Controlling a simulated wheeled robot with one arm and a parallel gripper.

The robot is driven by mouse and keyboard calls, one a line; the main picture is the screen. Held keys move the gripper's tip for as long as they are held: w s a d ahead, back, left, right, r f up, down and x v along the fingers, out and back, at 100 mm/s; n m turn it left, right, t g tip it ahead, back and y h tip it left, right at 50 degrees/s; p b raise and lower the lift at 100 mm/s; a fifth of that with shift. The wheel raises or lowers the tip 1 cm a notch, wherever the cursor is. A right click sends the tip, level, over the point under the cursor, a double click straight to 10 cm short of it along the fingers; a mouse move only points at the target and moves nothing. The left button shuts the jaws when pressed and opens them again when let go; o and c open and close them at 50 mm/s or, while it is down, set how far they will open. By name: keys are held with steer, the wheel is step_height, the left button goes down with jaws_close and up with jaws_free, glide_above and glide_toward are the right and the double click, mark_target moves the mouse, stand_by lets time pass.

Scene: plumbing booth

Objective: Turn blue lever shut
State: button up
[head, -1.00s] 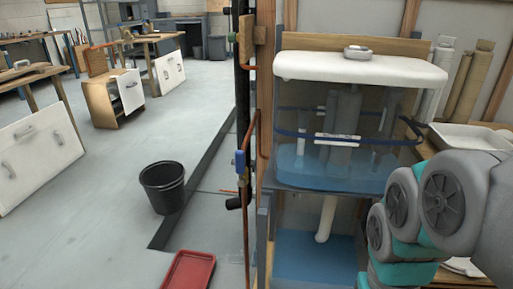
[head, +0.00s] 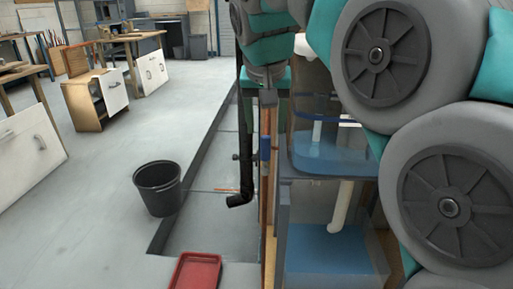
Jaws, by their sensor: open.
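The blue lever (head: 265,148) is upright on a vertical copper pipe (head: 265,190) at the post's left side. My gripper (head: 264,118) hangs from my arm just above the lever, around the upper pipe, with its jaws apart. A small gap seems to lie between the fingertips and the lever. I cannot tell how far they differ in depth. The pipe above is mostly hidden by my gripper and wrist.
A clear tank with blue water (head: 335,155) stands right of the pipe, partly behind my arm. A black pipe (head: 243,190) runs close on the left. A black bucket (head: 158,190) and a red tray (head: 195,272) are on the floor. The left floor has free room.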

mark_target(266, 140)
steer(key=shift+x, duration=3.9)
steer(key=shift+c, duration=0.2)
jaws_close()
